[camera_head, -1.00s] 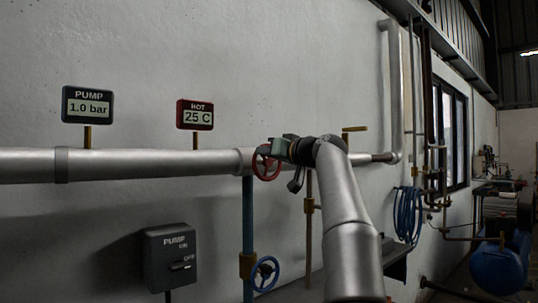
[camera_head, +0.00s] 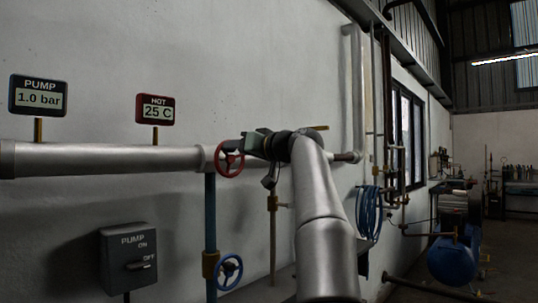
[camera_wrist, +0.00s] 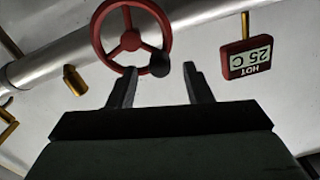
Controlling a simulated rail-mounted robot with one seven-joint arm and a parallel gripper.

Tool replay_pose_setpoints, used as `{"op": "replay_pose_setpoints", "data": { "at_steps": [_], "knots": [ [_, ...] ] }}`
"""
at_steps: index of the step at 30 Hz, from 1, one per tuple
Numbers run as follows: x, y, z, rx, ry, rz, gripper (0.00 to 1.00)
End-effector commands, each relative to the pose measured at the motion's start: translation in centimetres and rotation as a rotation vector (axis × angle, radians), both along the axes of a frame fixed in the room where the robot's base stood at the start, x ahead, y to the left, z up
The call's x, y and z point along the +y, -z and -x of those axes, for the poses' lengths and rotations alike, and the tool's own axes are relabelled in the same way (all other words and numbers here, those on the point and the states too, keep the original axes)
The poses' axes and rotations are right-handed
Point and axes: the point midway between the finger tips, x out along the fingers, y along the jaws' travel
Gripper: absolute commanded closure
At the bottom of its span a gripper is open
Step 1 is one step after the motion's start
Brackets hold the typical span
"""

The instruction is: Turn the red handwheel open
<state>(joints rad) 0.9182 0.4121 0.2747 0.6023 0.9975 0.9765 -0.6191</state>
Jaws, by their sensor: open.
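The red handwheel (camera_head: 230,158) sits on the horizontal grey pipe in the head view. In the wrist view the red handwheel (camera_wrist: 131,36) shows its spokes, hub and a dark knob (camera_wrist: 159,63) on its rim. My gripper (camera_wrist: 156,72) is open, its two fingers apart and pointing toward the wheel, with the knob between and just beyond the fingertips. In the head view my gripper (camera_head: 246,146) is beside the wheel's right edge. I cannot tell whether a finger touches the wheel.
A blue handwheel (camera_head: 230,271) is on the vertical pipe below. A pump switch box (camera_head: 128,260) hangs at lower left. The PUMP gauge (camera_head: 38,97) reads 1.0 bar and the HOT gauge (camera_head: 155,109) reads 25 C. A blue hose (camera_head: 368,213) hangs on the right.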

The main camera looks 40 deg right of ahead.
Motion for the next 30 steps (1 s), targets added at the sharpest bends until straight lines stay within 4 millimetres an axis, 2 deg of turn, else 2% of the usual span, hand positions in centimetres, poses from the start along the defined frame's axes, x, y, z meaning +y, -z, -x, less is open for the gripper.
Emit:
{"op": "replay_pose_setpoints", "data": {
  "at_steps": [3,9,15,21,30],
  "knots": [
    [-0.5,0.5,3.2,0.0,0.006,0.002,0.54],
    [-1.0,0.4,8.0,0.001,0.006,0.003,0.54],
    [-1.3,0.2,11.6,0.002,0.003,0.001,0.54],
    [-1.5,0.2,13.1,0.002,0.0,0.0,0.54],
    [-1.5,0.1,13.3,0.002,0.0,0.0,0.54]
  ]
}}
